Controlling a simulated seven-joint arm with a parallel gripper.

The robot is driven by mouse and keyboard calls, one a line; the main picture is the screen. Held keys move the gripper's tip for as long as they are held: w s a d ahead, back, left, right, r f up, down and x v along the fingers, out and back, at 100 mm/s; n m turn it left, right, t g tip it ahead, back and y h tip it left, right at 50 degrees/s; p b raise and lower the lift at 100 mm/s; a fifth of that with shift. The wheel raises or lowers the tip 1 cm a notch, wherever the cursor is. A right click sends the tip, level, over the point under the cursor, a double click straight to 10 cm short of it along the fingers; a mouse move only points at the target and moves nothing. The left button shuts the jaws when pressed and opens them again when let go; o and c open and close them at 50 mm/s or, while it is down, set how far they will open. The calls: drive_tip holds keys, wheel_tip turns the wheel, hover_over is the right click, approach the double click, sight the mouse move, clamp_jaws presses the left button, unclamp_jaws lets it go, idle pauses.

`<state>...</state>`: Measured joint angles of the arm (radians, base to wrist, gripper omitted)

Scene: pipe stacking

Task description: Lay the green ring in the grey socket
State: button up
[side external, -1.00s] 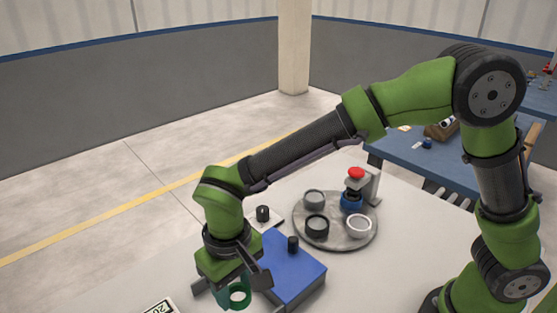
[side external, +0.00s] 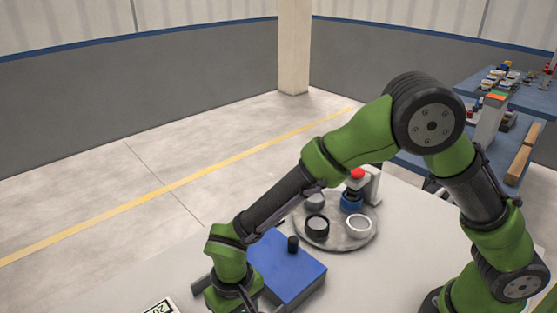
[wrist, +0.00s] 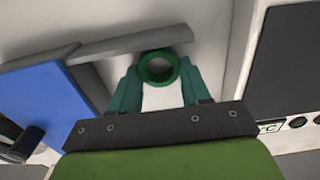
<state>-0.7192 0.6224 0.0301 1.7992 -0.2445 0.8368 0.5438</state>
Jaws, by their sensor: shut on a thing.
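My gripper (wrist: 160,82) is shut on the green ring (wrist: 160,81), its teal fingers on both sides of the ring in the wrist view. The ring's opening faces the camera. In the side view my wrist is at the bottom edge; the fingers and ring are out of sight there. Two grey bars (wrist: 128,41) meet at an angle beside the blue block in the wrist view; one passes just beyond the ring. I cannot tell whether these bars are the grey socket or whether it is a grey cup (side external: 314,201) on the round tray, partly hidden by my arm.
The blue block (side external: 290,266) with a black knob stands right of my wrist. A dark panel (wrist: 295,65) lies right in the wrist view.

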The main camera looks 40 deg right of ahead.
drive_tip(key=shift+f, duration=0.1)
drive_tip(key=o, duration=1)
wheel_tip(320, 180, up, 12)
drive_tip(key=d+r+m+t+y, duration=0.2)
drive_tip(key=d+r, duration=0.7)
drive_tip(key=d, duration=0.5)
drive_tip(key=s+d+r+t, duration=0.1)
drive_tip(key=s+d, duration=0.1)
drive_tip(key=d, duration=0.1)
drive_tip(key=s+d+r+m+t, duration=0.1)
drive_tip(key=s+d+t, duration=0.1)
drive_tip(key=s+d, duration=0.1)
drive_tip(key=s+d+r+t, duration=0.1)
drive_tip(key=s+d, duration=0.1)
drive_tip(key=d, duration=0.3)
drive_tip(key=shift+s+m+t, duration=0.2)
drive_tip(key=shift+m+t, duration=0.2)
drive_tip(key=shift+o, duration=0.6)
drive_tip(key=shift+s+d, duration=0.3)
drive_tip(key=shift+d, duration=0.1)
